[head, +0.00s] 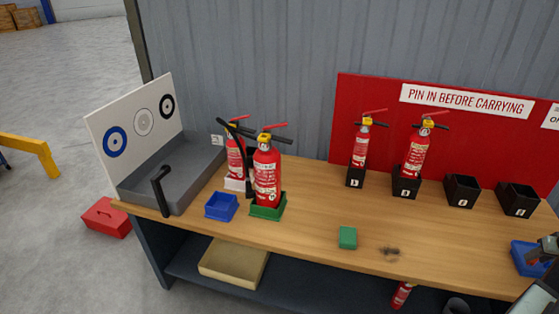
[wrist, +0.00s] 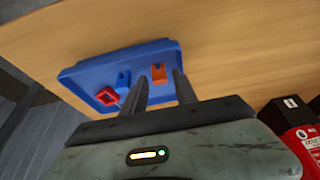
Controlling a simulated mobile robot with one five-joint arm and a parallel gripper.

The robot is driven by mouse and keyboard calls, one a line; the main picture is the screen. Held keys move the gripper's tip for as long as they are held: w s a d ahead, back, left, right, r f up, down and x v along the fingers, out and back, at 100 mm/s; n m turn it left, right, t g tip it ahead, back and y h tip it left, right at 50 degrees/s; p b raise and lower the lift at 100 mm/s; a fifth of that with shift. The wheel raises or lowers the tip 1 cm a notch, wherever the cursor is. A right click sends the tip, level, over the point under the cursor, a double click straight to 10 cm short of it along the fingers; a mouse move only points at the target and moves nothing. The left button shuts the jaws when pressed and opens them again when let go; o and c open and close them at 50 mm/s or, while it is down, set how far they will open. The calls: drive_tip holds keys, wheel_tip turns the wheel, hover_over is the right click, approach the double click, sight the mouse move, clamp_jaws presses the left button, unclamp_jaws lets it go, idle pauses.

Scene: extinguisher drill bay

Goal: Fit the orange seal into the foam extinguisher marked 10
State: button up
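The orange seal (wrist: 159,74) lies in a blue tray (wrist: 85,72) in the wrist view, near a red seal (wrist: 107,96) and a blue seal (wrist: 123,80). My gripper (wrist: 162,82) is open above the tray, its two fingers apart, with the orange seal showing between their tips; no contact is clear. In the head view my gripper (head: 549,246) is at the right edge over the blue tray (head: 522,262). Red extinguishers stand in a green tray (head: 267,170), behind it (head: 236,158), and in black holders (head: 360,145) (head: 415,152). No mark 10 is readable.
Two empty black holders (head: 462,190) (head: 518,199) stand at the right under a red sign board (head: 380,90). A green block (head: 347,237) and an empty blue tray (head: 221,207) are on the bench. A grey basin (head: 185,180) stands at left. The bench middle is mostly clear.

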clamp_jaws()
drive_tip(key=shift+r+p, duration=1.55)
drive_tip(key=shift+p, duration=0.05)
drive_tip(key=shift+s+f, duration=0.1)
drive_tip(key=shift+s, duration=0.05)
